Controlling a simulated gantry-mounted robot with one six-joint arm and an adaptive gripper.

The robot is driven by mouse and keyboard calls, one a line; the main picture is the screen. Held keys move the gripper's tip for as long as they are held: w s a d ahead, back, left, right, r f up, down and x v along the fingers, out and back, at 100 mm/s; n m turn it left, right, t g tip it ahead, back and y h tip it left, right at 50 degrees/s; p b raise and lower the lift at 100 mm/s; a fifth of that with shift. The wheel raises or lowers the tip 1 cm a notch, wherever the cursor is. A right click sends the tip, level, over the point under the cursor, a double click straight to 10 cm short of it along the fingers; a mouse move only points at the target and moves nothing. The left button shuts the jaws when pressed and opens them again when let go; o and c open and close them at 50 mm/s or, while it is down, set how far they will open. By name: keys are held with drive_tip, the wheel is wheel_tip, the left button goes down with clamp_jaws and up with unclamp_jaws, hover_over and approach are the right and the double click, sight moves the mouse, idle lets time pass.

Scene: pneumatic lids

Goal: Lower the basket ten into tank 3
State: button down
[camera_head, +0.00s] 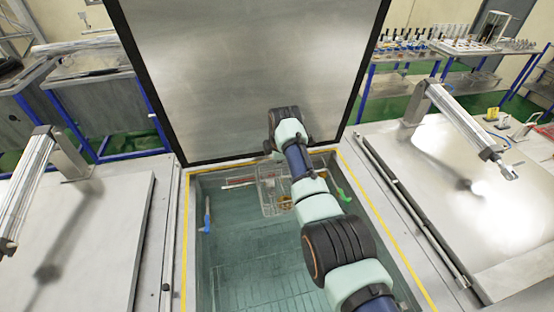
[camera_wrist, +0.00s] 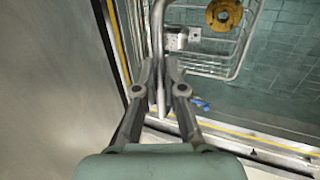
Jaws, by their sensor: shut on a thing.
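A wire basket (camera_head: 270,190) hangs in the mouth of the open tank (camera_head: 155,260), near its back end. The wrist view shows the basket's wire rim (camera_wrist: 236,62), a brass-coloured flanged ring (camera_wrist: 224,14) inside, and a small pale tag (camera_wrist: 175,39) whose marking I cannot read. My gripper (camera_wrist: 161,85) is shut on the basket's upright metal rod handle. In the head view my arm hides the gripper and part of the basket. How deep the basket sits relative to the water is hard to tell.
The tank's large metal lid (camera_head: 250,70) stands raised behind the opening. A blue item (camera_head: 207,217) hangs at the left wall and a green one (camera_head: 343,192) at the right. Closed lids with pneumatic cylinders flank the tank, left (camera_head: 80,235) and right (camera_head: 480,190). The tank's front is open water.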

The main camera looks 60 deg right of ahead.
sight(277, 196)
drive_tip(key=shift+f+b, duration=9.05)
drive_tip(key=shift+f, duration=1.15)
wheel_tip(277, 196, down, 20)
drive_tip(key=b, duration=1.6)
drive_tip(key=shift+f, duration=0.2)
drive_tip(key=shift+f+b, duration=0.35)
drive_tip(key=shift+f, duration=0.1)
